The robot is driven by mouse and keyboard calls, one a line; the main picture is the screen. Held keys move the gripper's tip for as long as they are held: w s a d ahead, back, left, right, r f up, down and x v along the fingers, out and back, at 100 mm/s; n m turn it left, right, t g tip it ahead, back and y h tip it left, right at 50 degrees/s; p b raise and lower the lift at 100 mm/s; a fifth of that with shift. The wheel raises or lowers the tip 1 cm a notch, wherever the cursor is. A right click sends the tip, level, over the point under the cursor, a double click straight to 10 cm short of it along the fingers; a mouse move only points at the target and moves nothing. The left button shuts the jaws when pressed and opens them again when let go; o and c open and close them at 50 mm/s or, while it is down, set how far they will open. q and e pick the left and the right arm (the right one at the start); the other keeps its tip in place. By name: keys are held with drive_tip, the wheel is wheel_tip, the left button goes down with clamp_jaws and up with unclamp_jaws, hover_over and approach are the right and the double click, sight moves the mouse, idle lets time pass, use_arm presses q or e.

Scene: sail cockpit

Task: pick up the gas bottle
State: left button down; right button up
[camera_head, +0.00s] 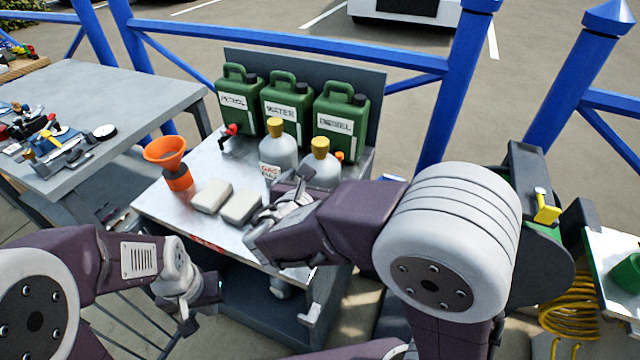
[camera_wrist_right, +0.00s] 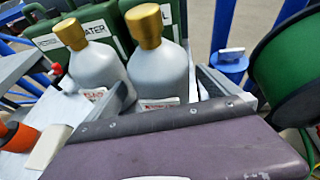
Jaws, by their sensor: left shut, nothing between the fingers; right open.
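Two grey gas bottles with yellow caps stand upright on the metal table: the left bottle (camera_head: 280,153) and the right bottle (camera_head: 324,172). They also show in the right wrist view, the left one (camera_wrist_right: 97,70) and the right one (camera_wrist_right: 162,75), with labels partly covered. My right gripper (camera_head: 292,190) is open in front of the bottles. In the right wrist view its fingers (camera_wrist_right: 164,85) are on either side of the right bottle's body; contact cannot be told. My left gripper (camera_head: 202,310) is shut and empty, low in front of the table.
Green canisters (camera_head: 285,108) stand behind the bottles against a grey back panel (camera_head: 300,66). Two pale blocks (camera_head: 241,206) and an orange funnel (camera_head: 166,152) are to the left. A green reel (camera_wrist_right: 288,70) is to the right. Blue railing runs behind.

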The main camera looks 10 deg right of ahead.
sight(320, 140)
drive_tip(key=x, duration=0.3)
drive_tip(key=shift+w+d+f+b, duration=0.15)
drive_tip(key=shift+w+b, duration=0.15)
drive_tip(key=shift+w, duration=0.05)
drive_tip(key=shift+s, duration=0.1)
drive_tip(key=c, duration=2)
wheel_tip(320, 140, up, 10)
drive_tip(key=p, duration=0.4)
drive_tip(key=shift+r+p, duration=0.2)
drive_tip(key=shift+p, duration=0.2)
